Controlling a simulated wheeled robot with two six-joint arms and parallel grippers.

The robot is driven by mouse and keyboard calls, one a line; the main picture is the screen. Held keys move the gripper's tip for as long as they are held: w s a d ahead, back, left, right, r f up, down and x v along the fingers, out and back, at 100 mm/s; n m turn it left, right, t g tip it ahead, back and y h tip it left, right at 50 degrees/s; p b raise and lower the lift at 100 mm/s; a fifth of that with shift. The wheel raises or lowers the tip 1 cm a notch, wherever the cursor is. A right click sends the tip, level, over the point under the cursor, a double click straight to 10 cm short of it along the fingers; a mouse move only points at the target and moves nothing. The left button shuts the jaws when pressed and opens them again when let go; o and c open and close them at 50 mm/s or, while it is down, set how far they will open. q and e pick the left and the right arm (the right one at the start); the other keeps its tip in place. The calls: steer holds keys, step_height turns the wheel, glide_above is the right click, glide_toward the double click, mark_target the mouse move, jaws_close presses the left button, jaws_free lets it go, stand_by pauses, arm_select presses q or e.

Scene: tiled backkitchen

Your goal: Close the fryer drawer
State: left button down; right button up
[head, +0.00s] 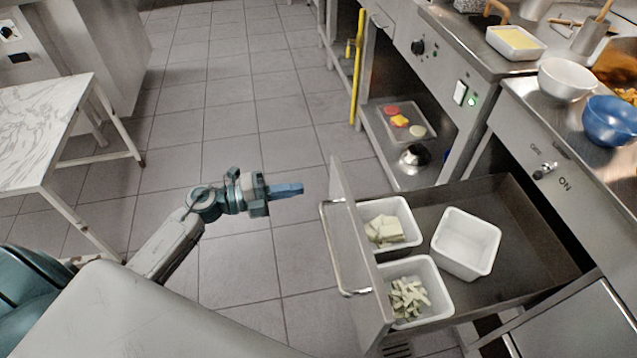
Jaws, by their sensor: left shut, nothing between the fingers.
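The fryer drawer (520,225) is pulled out from under the counter on the right. Its upright front panel (355,245) faces left and carries a metal bar handle (333,250). Inside the drawer are a white tub with pale blocks (407,212), a white tub with pale sticks (441,287) and an empty white tub (470,235). My left gripper (301,188) is shut and empty, with blue fingers pointing right. In the picture it is left of the drawer front, near the handle's far end, and apart from it. My right gripper is not in view.
A white marble-topped table (40,125) stands at the left. The counter (585,125) at the right holds a white bowl (566,79) and a blue bowl (611,120). A low shelf (385,140) holds a metal dome lid (414,158). Tiled floor (235,80) is clear in the middle.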

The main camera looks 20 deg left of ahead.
mark_target(332, 183)
arm_select(q)
steer(key=x, duration=0.6)
steer(key=shift+w+p, duration=0.1)
steer(key=shift+p, duration=0.2)
steer(key=shift+d, duration=0.15)
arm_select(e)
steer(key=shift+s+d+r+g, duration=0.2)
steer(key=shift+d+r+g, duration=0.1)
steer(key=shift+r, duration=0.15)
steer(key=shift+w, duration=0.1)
arm_select(q)
steer(key=shift+w, duration=0.1)
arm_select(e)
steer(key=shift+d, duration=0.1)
